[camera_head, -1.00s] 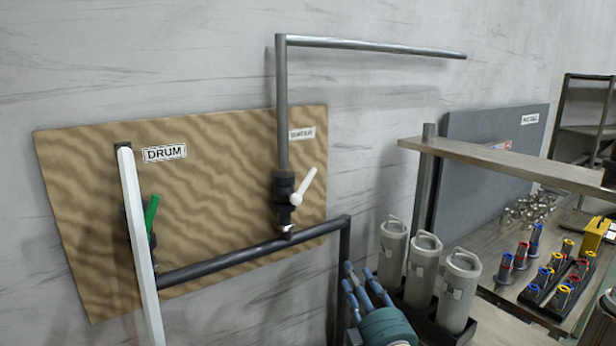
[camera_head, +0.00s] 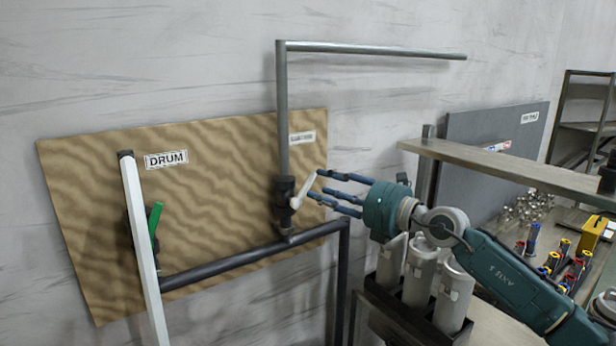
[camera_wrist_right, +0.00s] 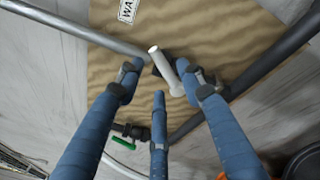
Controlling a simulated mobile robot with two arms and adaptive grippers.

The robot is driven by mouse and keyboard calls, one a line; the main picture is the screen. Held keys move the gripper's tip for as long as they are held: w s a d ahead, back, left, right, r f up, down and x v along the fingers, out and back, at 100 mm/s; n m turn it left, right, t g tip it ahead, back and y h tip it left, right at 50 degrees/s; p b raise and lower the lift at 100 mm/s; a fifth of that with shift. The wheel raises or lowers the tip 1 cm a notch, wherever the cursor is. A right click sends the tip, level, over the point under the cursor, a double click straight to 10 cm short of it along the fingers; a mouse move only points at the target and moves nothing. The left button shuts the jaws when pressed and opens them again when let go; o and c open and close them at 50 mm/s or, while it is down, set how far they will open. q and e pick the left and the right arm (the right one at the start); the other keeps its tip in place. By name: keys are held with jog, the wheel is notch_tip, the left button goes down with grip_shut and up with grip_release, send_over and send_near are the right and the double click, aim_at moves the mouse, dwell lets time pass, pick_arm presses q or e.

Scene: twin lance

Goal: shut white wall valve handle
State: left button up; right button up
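The white valve handle (camera_head: 303,190) sits on a dark valve body (camera_head: 285,205) on the grey vertical pipe, tilted up to the right. It also shows in the right wrist view (camera_wrist_right: 166,70). My right gripper (camera_head: 318,185) reaches in from the right, with its blue fingers spread and pointing at the handle. In the wrist view the handle's free end lies between two fingertips, with the third finger below; contact cannot be told. A second valve with a green handle (camera_head: 154,219) stands left under the DRUM label (camera_head: 166,160). My left gripper is not in view.
A white post (camera_head: 146,250) stands before the wooden board (camera_head: 90,220) at left. A dark pipe (camera_head: 240,263) runs below the valves. Grey canisters (camera_head: 455,296) stand under my right arm. A shelf (camera_head: 510,168) juts out at right.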

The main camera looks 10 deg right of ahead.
aim_at(310, 183)
jog(key=p+x, duration=0.1)
jog(key=x, duration=0.4)
jog(key=shift+w+a, duration=0.2)
jog(key=shift+w, duration=0.05)
